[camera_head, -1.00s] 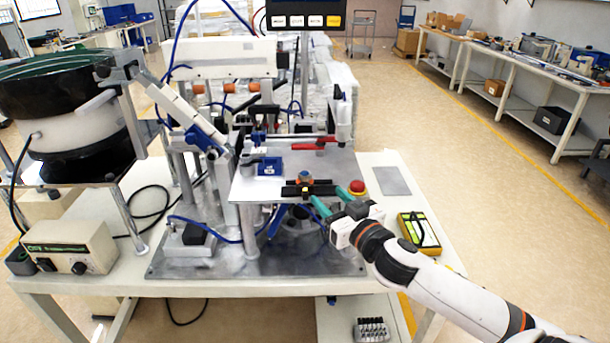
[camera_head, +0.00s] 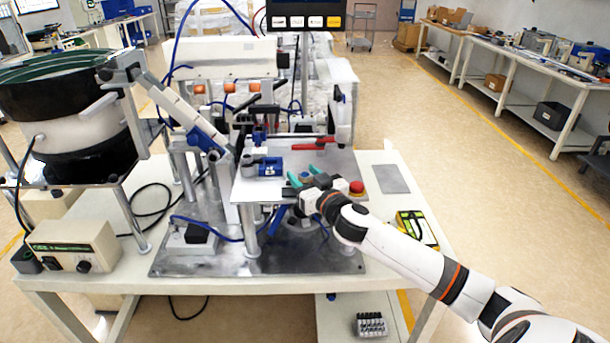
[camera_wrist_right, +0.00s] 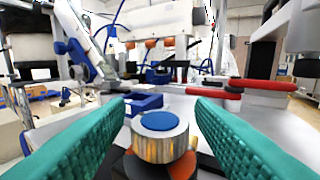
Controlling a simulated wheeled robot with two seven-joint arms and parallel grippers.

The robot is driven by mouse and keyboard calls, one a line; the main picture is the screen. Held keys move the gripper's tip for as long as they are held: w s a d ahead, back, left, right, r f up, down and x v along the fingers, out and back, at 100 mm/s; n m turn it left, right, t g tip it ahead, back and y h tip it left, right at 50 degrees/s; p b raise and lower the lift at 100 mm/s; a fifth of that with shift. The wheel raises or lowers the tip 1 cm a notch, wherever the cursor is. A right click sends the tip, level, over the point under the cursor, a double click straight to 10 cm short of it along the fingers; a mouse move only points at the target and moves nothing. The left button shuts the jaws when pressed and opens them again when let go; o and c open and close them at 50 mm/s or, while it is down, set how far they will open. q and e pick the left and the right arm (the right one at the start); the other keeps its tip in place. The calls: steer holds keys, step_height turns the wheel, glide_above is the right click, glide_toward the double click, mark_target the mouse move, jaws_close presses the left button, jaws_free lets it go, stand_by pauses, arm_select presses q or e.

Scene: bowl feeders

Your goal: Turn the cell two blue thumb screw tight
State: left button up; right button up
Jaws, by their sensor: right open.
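The blue thumb screw (camera_wrist_right: 160,140) shows in the right wrist view as a short knurled metal knob with a flat blue cap. It stands upright at the lower middle, with a dark and orange part under it. My right gripper (camera_head: 304,175) is open over the front of the metal plate. In the right wrist view its two teal fingers (camera_wrist_right: 161,112) lie on either side of the screw, with a gap on both sides. In the head view the gripper largely hides the screw. My left gripper is not in view.
A blue block (camera_head: 268,167) and a red-handled clamp (camera_head: 314,144) sit behind the gripper on the metal plate (camera_head: 255,190). A red emergency button (camera_head: 357,187) is close on its right. A yellow meter (camera_head: 417,228) lies on the table's right side.

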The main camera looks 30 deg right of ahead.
steer(key=c, duration=0.9)
steer(key=shift+c, duration=0.2)
